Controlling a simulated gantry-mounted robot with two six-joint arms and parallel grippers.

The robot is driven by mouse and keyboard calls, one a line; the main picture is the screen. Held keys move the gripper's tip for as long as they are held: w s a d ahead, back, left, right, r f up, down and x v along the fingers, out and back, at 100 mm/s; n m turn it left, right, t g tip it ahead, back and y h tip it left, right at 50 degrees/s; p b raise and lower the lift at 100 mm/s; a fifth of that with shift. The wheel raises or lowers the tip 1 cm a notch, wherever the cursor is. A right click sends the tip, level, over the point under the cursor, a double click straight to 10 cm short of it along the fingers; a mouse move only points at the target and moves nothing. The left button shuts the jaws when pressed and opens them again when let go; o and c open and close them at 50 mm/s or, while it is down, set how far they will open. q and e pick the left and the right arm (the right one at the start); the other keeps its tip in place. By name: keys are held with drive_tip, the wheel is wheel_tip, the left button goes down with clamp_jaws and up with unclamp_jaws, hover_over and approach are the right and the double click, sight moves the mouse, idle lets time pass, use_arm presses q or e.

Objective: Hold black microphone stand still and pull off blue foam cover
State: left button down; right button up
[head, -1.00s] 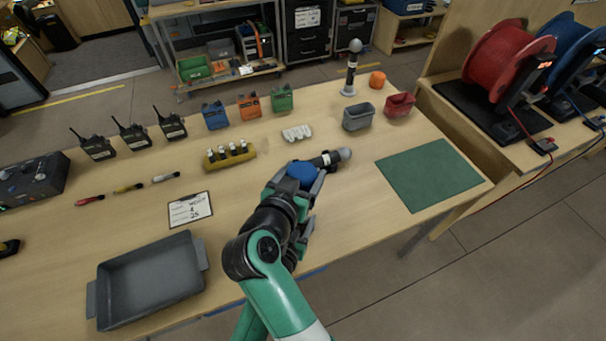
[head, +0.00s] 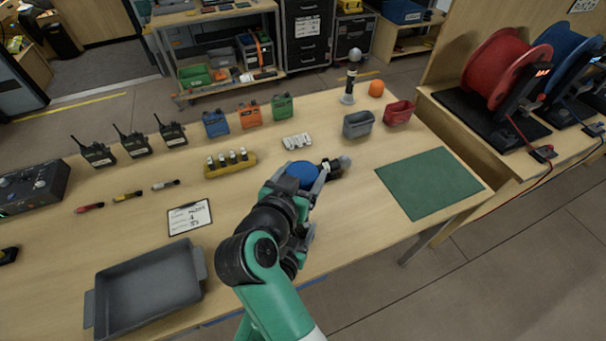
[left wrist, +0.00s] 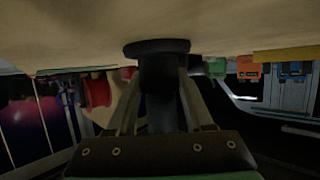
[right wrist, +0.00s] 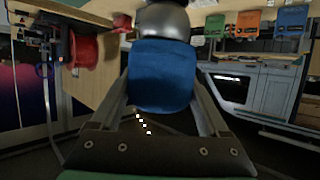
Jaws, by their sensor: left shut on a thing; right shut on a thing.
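The blue foam cover (head: 302,174) sits between the fingers of my right gripper (head: 308,184), low over the table's middle. In the right wrist view, the blue cover (right wrist: 162,76) fills the jaws, with a rounded silver head (right wrist: 162,20) just beyond it. In the left wrist view, my left gripper (left wrist: 160,85) is shut on the black stand (left wrist: 160,72), whose wide round end (left wrist: 157,46) is close to the wooden surface. In the head view a dark part with a grey rounded end (head: 344,162) shows right of the cover. Contact between cover and head is unclear.
A microphone (head: 349,82) stands upright at the back beside an orange foam piece (head: 376,88). Grey (head: 358,124) and red (head: 398,112) bins stand to the right. A yellow holder (head: 230,162) is left of the cover. The green mat (head: 428,182) is empty.

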sight(303, 167)
drive_tip(key=shift+r, duration=0.4)
drive_tip(key=shift+r, duration=1.45)
use_arm(q)
drive_tip(key=shift+c, duration=1)
unclamp_jaws()
drive_tip(key=v, duration=1.2)
